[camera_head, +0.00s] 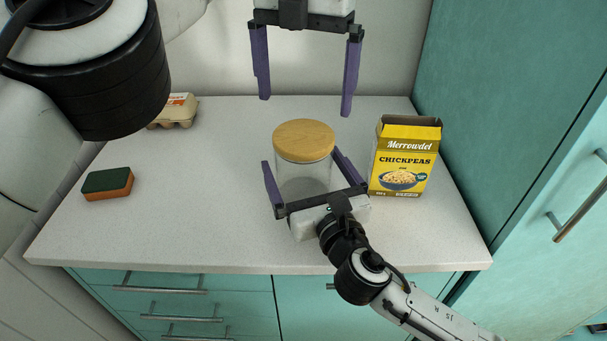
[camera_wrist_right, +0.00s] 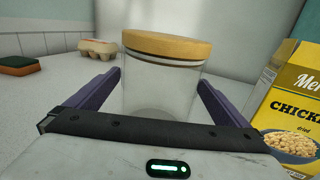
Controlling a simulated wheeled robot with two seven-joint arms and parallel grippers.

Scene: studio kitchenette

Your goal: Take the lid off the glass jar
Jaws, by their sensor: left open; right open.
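The glass jar (camera_head: 303,179) stands upright on the counter, clear and seemingly empty, with a round wooden lid (camera_head: 304,140) seated on its top. My right gripper (camera_head: 299,157) is open, low over the counter, with one finger on each side of the jar's glass body. In the right wrist view the jar (camera_wrist_right: 160,88) and its lid (camera_wrist_right: 166,46) stand between the two spread fingers; I cannot tell whether they touch the glass. My left gripper (camera_head: 305,107) is open and empty, pointing down above and behind the lid, apart from it.
A yellow chickpeas box (camera_head: 405,158) stands close to the right of the jar. A green and orange sponge (camera_head: 108,184) and an egg carton (camera_head: 175,111) lie at the left. A teal cabinet (camera_head: 510,110) bounds the right side. The counter's left middle (camera_head: 205,190) is clear.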

